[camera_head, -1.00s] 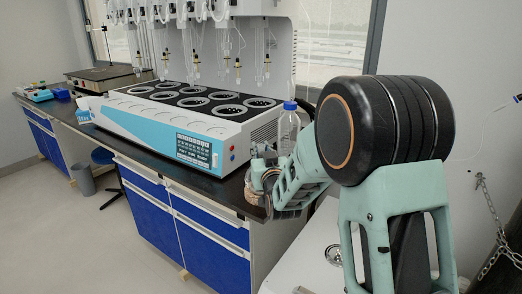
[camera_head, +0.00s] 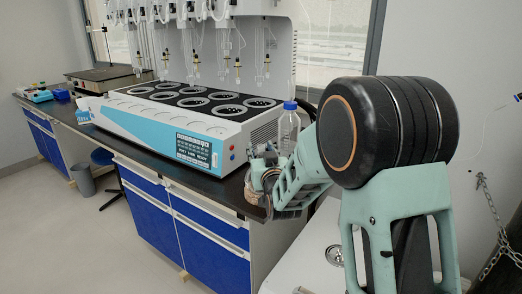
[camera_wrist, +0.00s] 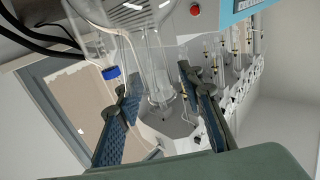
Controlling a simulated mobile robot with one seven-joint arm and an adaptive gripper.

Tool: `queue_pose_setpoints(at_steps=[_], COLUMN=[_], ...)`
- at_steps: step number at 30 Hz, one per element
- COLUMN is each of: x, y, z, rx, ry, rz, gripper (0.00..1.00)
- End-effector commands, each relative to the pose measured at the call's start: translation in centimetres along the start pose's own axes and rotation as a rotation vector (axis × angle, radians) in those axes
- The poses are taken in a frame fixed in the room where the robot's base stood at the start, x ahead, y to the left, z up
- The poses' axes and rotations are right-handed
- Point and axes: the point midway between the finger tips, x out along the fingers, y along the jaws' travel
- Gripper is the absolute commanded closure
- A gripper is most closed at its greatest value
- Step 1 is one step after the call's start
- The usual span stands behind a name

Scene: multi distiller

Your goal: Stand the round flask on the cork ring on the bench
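The clear round flask (camera_wrist: 130,12) shows at the top of the wrist view, which is upside down. Its bulb is partly cut off, and its neck (camera_wrist: 160,75) runs between the two fingers of my gripper (camera_wrist: 160,80). The flask looks upright. The fingers stand apart on either side of the neck; I cannot tell whether the pads touch the glass. In the head view my gripper (camera_head: 262,170) is low over the bench's right end. A brownish ring (camera_head: 253,194), likely the cork ring, is partly hidden there by my gripper. The flask is hard to make out in that view.
The white and blue distiller (camera_head: 175,125) stands just left of my gripper, with glassware hanging above it. A clear bottle with a blue cap (camera_head: 289,105) stands close behind my gripper. The black bench top (camera_head: 232,188) ends close to the ring.

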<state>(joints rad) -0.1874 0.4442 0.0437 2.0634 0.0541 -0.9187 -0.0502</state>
Motion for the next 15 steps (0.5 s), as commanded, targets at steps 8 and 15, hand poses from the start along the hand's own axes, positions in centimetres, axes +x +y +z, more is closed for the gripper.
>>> queue_pose_setpoints(at_steps=[8,15], x=[-0.1,-2.0], y=[0.0,0.0], z=[0.2,0.1], rx=[0.000,0.000], ry=[-0.003,-0.003], rz=[0.000,0.000], gripper=[0.60,0.60])
